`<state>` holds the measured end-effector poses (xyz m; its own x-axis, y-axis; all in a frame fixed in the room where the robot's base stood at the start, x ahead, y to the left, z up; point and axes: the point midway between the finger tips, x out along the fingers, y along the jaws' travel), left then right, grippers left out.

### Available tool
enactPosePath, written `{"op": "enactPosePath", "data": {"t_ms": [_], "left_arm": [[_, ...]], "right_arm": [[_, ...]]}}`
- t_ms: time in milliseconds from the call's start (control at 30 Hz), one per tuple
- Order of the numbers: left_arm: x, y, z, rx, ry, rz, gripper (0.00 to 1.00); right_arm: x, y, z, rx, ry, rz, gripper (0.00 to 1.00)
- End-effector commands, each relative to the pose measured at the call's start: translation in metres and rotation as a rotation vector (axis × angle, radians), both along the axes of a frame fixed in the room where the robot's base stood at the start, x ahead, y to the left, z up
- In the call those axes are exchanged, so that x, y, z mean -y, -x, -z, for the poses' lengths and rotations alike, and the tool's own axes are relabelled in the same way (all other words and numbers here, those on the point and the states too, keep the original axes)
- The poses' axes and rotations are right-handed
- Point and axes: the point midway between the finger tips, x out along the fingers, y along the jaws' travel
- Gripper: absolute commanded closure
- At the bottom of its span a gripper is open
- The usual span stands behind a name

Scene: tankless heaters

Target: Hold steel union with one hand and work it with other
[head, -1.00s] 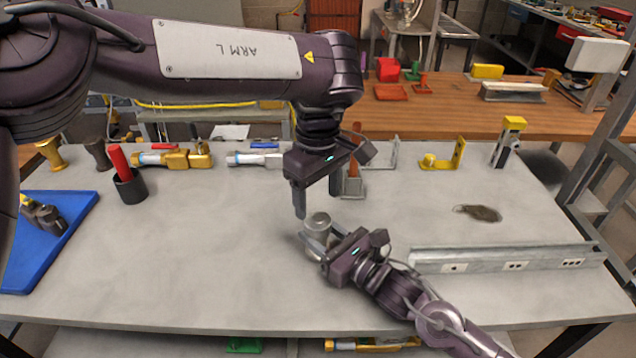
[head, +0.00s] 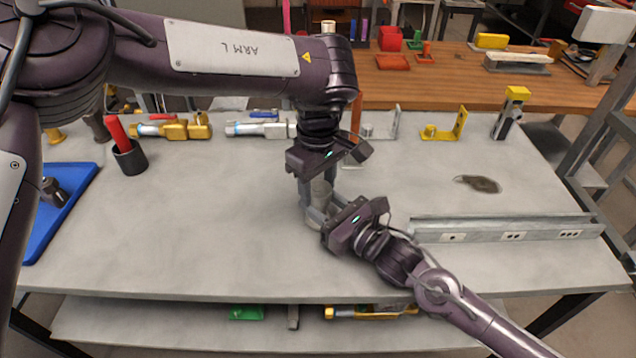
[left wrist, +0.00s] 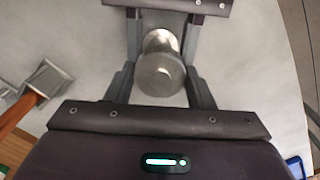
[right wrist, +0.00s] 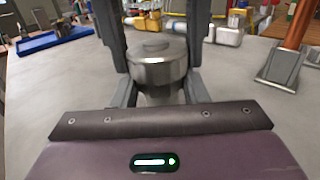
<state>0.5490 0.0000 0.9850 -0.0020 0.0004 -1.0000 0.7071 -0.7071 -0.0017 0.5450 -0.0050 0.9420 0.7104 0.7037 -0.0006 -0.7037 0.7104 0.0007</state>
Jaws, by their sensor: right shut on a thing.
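The steel union (head: 320,190) is a grey metal cylinder standing upright near the middle of the bench, with a wider round top. My right gripper (head: 320,221) comes in from the lower right and is shut on its lower part. My left gripper (head: 317,196) points down from above, its fingers on either side of the union's upper part. In the left wrist view the round top of the union (left wrist: 161,74) lies between the left fingers, with gaps beside it, so that gripper is open. The right wrist view shows the wide top of the union (right wrist: 157,65); its lower end is partly hidden.
A black cup with a red-handled tool (head: 129,160) and a blue tray (head: 60,215) are at left. Brass and white valve fittings (head: 175,128) lie along the back. A grey rail (head: 505,230) and a dark stain (head: 478,184) are at right.

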Motion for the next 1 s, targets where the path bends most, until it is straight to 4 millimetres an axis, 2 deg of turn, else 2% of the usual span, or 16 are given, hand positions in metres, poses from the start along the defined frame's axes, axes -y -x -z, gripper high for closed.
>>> {"op": "enactPosePath", "data": {"t_ms": [67,167,267,367,1000], "left_arm": [[-0.0001,-0.0001,-0.0003,0.000,0.000,0.000,0.79],[0.0000,-0.0001,-0.0003,0.000,0.000,-0.016,0.79],[0.0001,-0.0003,-0.0002,0.001,0.000,-0.121,0.79],[0.0004,-0.0002,0.0000,-0.002,0.003,-0.339,0.79],[0.0008,-0.0001,-0.0009,-0.003,-0.003,-2.014,0.79]], "right_arm": [[0.0000,-0.0001,-0.0010,0.001,-0.001,0.000,1.00],[0.0000,-0.0001,-0.0009,0.001,-0.001,0.000,1.00],[0.0000,-0.0001,-0.0009,0.001,-0.001,0.000,1.00],[0.0000,-0.0001,-0.0010,0.001,-0.001,0.000,1.00],[-0.0005,0.0002,-0.0010,0.001,-0.001,-0.001,1.00]]}}
